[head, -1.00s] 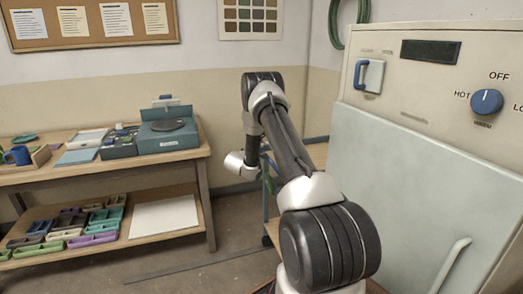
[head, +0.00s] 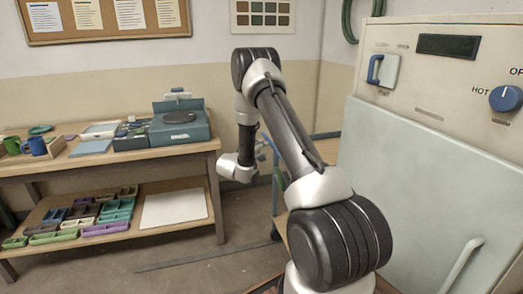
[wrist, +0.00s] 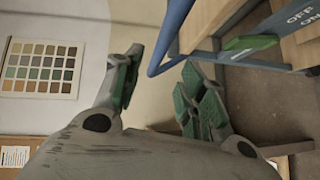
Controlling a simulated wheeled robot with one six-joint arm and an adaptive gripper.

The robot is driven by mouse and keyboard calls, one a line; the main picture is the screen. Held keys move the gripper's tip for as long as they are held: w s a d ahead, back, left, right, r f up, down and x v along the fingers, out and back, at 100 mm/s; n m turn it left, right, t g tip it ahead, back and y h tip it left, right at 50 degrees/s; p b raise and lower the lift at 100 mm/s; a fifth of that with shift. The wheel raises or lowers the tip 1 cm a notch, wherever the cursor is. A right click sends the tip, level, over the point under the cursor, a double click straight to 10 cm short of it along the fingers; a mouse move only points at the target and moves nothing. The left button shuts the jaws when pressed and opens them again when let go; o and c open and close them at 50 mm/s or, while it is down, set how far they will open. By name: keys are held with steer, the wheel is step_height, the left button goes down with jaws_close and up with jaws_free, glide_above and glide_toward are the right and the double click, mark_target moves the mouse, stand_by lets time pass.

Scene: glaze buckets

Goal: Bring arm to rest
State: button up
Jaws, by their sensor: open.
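My arm rises at the middle of the head view, bends at a black joint (head: 255,66) and hangs down to a silver wrist (head: 238,168). My gripper (wrist: 163,82) is open and empty in the wrist view, its two green-padded fingers apart. In the head view the gripper is small and partly hidden behind my arm. A blue bar (wrist: 172,35) of a frame runs close to the fingers in the wrist view; I cannot tell if they touch.
A wooden bench (head: 105,167) with a turquoise scale (head: 180,124), mugs and a lower shelf of coloured trays stands left. A pale cabinet (head: 420,180) with a blue dial (head: 505,98) stands close on the right. A swatch chart (wrist: 41,68) hangs on the wall.

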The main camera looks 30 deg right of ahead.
steer(key=s+d+r+m+g+h, duration=0.1)
steer(key=s+r+m+g, duration=0.2)
steer(key=r, duration=0.5)
steer(key=s+d+r+m+g, duration=0.1)
steer(key=s+d+r+g, duration=0.1)
steer(key=s+r, duration=0.45)
steer(key=s+a+r+m+g+y, duration=0.2)
steer(key=s+r+g+y, duration=0.15)
steer(key=s+r, duration=0.75)
steer(key=s+a+r+y, duration=0.1)
steer(key=s+a+y, duration=0.25)
steer(key=s, duration=0.45)
steer(key=s+a+y, duration=0.2)
steer(key=s+a, duration=0.3)
steer(key=s, duration=0.3)
steer(key=s+a+f+n+t+y, duration=0.1)
steer(key=s+a+t+y, duration=0.4)
steer(key=a, duration=0.7)
steer(key=s+f+y, duration=0.1)
steer(key=s, duration=0.1)
steer(key=shift+s+a+n, duration=0.15)
steer(key=shift+s+n, duration=0.15)
steer(key=shift+n, duration=0.1)
